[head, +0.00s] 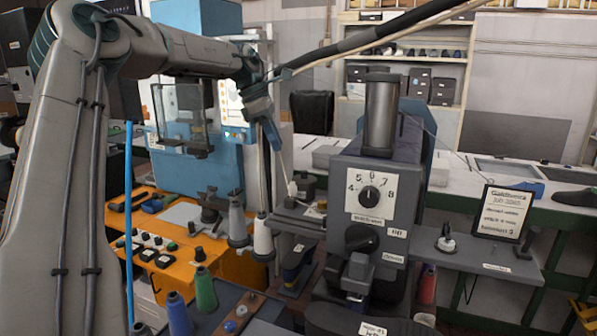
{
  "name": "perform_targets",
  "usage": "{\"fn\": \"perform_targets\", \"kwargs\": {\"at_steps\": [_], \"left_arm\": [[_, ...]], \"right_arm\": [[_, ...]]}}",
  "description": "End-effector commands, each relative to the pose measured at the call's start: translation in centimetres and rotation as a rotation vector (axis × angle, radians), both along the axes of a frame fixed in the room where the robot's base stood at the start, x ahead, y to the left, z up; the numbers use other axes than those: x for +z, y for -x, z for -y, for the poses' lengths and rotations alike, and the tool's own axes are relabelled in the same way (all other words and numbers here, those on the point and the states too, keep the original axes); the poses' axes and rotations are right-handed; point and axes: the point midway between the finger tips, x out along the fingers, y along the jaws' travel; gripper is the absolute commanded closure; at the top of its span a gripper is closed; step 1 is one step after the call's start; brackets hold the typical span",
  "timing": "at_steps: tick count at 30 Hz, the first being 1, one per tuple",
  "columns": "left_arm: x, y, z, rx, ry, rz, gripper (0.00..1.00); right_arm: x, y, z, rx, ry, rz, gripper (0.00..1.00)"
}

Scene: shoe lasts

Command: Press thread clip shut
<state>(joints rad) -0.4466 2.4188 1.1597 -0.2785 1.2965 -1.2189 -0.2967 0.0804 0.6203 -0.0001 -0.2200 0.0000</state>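My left arm comes in from the left and bends over to the middle. My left gripper (270,132) points down in front of the blue machine, left of the grey machine (335,215). Its fingers look narrow and side-on, so I cannot tell if they are open or shut. A small pale upright piece (292,188) stands below and right of the fingertips, at the left end of the grey machine's ledge. I cannot make out for sure which part is the thread clip. My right gripper is not in view.
The grey machine carries a numbered dial (369,194). Grey and white thread cones (263,240) stand left of it. An orange bench (165,235) and blue machine (200,170) are at left. Colored spools (205,288) stand in front. A sign (504,213) stands on the right shelf.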

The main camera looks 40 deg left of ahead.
Motion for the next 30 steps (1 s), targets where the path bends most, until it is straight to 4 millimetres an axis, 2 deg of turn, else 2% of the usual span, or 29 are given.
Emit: {"fn": "perform_targets", "kwargs": {"at_steps": [8, 15, 21, 29, 30], "left_arm": [[-4.2, -1.1, 1.4, 0.003, 0.004, -0.003, 0.74], [-7.8, -2.1, 2.5, 0.004, 0.003, -0.001, 0.74], [-9.2, -2.4, 2.8, 0.005, 0.002, 0.002, 0.74], [-9.4, -2.4, 2.8, 0.005, 0.002, 0.004, 0.74], [-9.4, -2.4, 2.8, 0.005, 0.002, 0.004, 0.8]], "right_arm": [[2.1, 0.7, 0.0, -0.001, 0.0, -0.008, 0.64], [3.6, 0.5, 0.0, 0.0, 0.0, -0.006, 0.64], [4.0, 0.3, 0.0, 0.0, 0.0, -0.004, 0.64], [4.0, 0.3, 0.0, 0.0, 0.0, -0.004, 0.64], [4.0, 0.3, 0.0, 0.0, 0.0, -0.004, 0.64]]}}
